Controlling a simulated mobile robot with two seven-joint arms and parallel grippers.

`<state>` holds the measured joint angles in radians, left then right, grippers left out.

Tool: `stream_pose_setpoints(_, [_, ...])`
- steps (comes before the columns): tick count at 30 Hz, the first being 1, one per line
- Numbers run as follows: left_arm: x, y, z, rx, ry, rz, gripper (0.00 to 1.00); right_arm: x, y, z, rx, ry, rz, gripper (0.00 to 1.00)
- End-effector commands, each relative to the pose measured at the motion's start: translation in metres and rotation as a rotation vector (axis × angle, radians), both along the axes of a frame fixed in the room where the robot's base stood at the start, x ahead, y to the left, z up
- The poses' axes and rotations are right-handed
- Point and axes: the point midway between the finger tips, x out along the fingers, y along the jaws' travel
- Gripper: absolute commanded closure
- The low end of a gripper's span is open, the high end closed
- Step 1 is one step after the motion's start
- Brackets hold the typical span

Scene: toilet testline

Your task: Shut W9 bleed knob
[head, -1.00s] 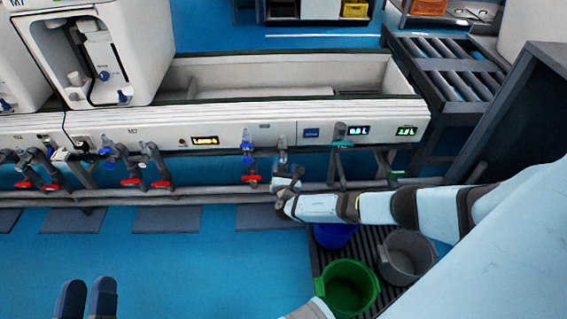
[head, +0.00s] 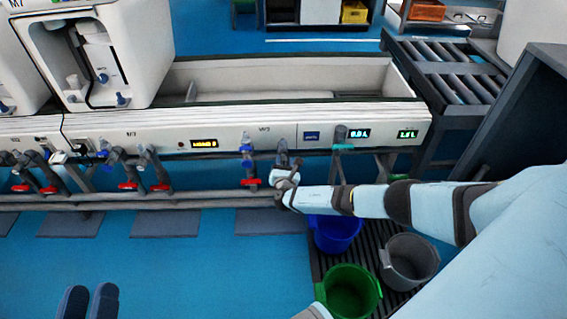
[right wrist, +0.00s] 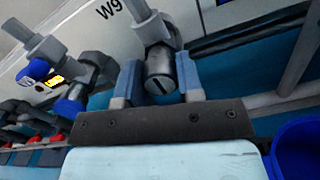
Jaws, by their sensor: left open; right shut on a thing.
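The W9 label shows on the white panel (right wrist: 110,12) in the right wrist view. Below it a grey fitting ends in a slotted round grey knob (right wrist: 160,70). My right gripper (right wrist: 159,82) has its two blue-grey fingers on either side of this knob and is shut on it. In the head view my right gripper (head: 283,176) is at the pipework under the panel, right of a blue valve with a red handle (head: 250,182); it largely hides the knob there. My left gripper (head: 88,302) is open and empty over the blue floor at the bottom left.
More red-handled valves (head: 129,184) line the pipe to the left. A teal-handled fitting (head: 342,146) is close on the right. Blue (head: 336,236), green (head: 350,293) and grey (head: 410,262) buckets stand below my right arm.

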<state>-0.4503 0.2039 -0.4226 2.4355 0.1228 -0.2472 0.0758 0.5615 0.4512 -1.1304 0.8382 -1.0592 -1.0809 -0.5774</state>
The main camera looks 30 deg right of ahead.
Motion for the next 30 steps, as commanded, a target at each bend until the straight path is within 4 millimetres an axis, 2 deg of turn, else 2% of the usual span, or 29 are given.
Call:
stream_pose_setpoints(8, [0.0,-0.001,-0.009,0.006,0.017,-0.004,0.57,-0.001,0.0,-0.003,0.046,-0.028,-0.001,0.9])
stream_pose_setpoints(14, [0.003,-0.001,-0.024,0.035,0.057,-0.02,0.57,-0.001,0.0,-0.005,0.153,-0.091,0.0,0.9])
stream_pose_setpoints(27, [0.001,-0.006,-0.082,0.119,0.212,-0.077,0.57,-0.001,0.001,-0.007,0.5,-0.305,0.0,0.9])
stream_pose_setpoints(30, [0.007,-0.002,-0.082,0.153,0.16,-0.07,0.57,-0.002,0.001,-0.008,0.582,-0.353,0.0,0.9])
